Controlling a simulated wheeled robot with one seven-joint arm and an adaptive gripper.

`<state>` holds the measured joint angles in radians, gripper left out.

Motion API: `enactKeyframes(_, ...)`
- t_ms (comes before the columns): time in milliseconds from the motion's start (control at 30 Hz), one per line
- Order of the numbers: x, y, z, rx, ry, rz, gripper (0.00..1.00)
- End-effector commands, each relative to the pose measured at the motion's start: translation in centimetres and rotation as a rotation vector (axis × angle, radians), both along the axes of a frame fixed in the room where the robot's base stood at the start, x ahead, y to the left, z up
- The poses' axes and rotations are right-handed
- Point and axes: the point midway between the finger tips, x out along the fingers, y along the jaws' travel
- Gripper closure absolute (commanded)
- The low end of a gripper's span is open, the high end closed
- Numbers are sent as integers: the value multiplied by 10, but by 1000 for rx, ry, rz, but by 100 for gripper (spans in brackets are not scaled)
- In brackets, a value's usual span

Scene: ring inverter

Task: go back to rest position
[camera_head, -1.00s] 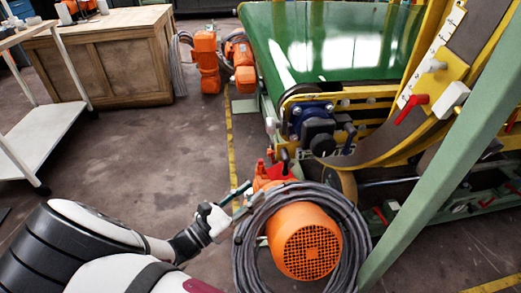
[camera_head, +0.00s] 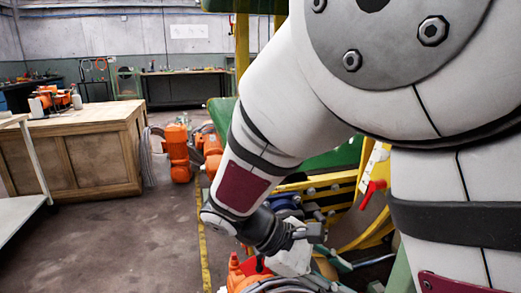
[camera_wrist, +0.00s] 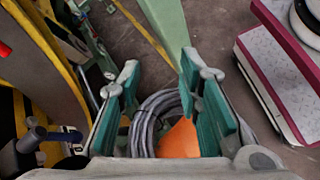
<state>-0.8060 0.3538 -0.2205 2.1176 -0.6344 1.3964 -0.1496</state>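My arm is folded up close in front of the body camera and covers much of its right side. My gripper (camera_head: 322,262) shows below the forearm in that view, pointing to the lower right. In the wrist view my gripper (camera_wrist: 160,100) has its two teal-padded fingers spread apart with nothing between them. Beyond the fingers, lower down, are a grey cable coil (camera_wrist: 153,125) and an orange motor (camera_wrist: 180,140). The fingers appear apart from both. In the body camera view the coil (camera_head: 285,285) is mostly cut off at the bottom edge.
A yellow and green conveyor machine (camera_head: 370,215) stands close beside and behind my gripper, partly hidden by my arm. A wooden crate bench (camera_head: 75,150) and a white cart (camera_head: 20,200) are at left. The floor (camera_head: 130,240) between them and the machine is clear.

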Motion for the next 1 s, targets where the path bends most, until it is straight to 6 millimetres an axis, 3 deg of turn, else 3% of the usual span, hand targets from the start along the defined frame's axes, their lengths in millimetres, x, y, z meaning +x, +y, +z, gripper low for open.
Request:
enactKeyframes(33,-11,-13,10,56,-23,-68,68)
enactKeyframes(200,-48,-39,32,207,-91,-255,68)
enactKeyframes(500,-111,-64,57,425,-224,-532,68)
enactKeyframes(800,-180,-67,70,645,-415,-821,68)
enactKeyframes(1000,-207,-60,69,734,-514,-939,68)
